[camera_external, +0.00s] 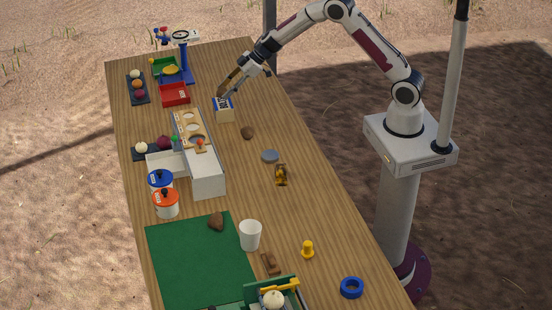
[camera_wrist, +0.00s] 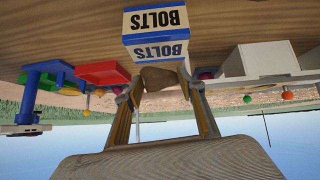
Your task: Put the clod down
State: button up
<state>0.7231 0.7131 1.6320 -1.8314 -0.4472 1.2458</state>
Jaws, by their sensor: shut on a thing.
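My gripper (camera_wrist: 160,92) is shut on a brown clod (camera_wrist: 158,79), which shows between the fingertips in the wrist view. In the external view my gripper (camera_external: 229,87) is at the far part of the table, just above a blue and white box (camera_external: 224,114). The box is labelled BOLTS in the wrist view (camera_wrist: 155,35) and lies close behind the clod. I cannot tell whether the clod touches it. The held clod is not clear in the external view. Another brown clod (camera_external: 247,132) lies on the wood, and one (camera_external: 216,221) lies at the green mat's edge.
A red tray (camera_external: 175,97) stands left of the box, with a blue scale stand (camera_external: 183,60) behind it. A white and wooden sorter (camera_external: 205,170) stands nearer. Wood right of the box is clear.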

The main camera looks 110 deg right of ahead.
jog(key=shift+f, duration=1.6)
jog(key=o, duration=1.6)
jog(key=shift+f, duration=0.1)
jog(key=shift+s+r, duration=0.1)
jog(key=shift+r, duration=0.1)
jog(key=shift+s+r, duration=0.3)
jog(key=shift+r, duration=0.05)
jog(key=v, duration=1.1)
jog(key=shift+w, duration=0.1)
